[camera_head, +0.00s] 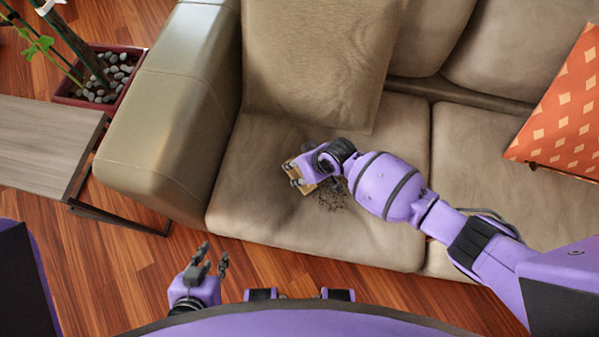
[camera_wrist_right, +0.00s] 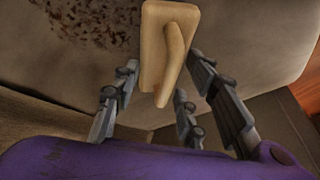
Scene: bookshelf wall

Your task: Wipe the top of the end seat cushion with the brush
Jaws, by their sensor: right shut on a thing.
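The end seat cushion (camera_head: 255,205) is the tan seat beside the sofa's left arm. A patch of dark specks (camera_head: 331,198) lies on its top near the middle; it also shows in the wrist view (camera_wrist_right: 92,24). My right gripper (camera_head: 298,176) is over the cushion, just left of the specks, shut on the brush (camera_head: 307,187). In the wrist view the brush (camera_wrist_right: 153,35) is a pale wooden block with a raised handle between the fingers. Its bristles are hidden. My left gripper (camera_head: 207,262) is open and empty in front of the sofa, above the floor.
A tan back cushion (camera_head: 310,60) leans behind the seat, close to the right gripper. The sofa arm (camera_head: 165,120) rises at left. An orange patterned pillow (camera_head: 562,110) lies at right. A side table (camera_head: 45,145) and a planter (camera_head: 100,85) stand left.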

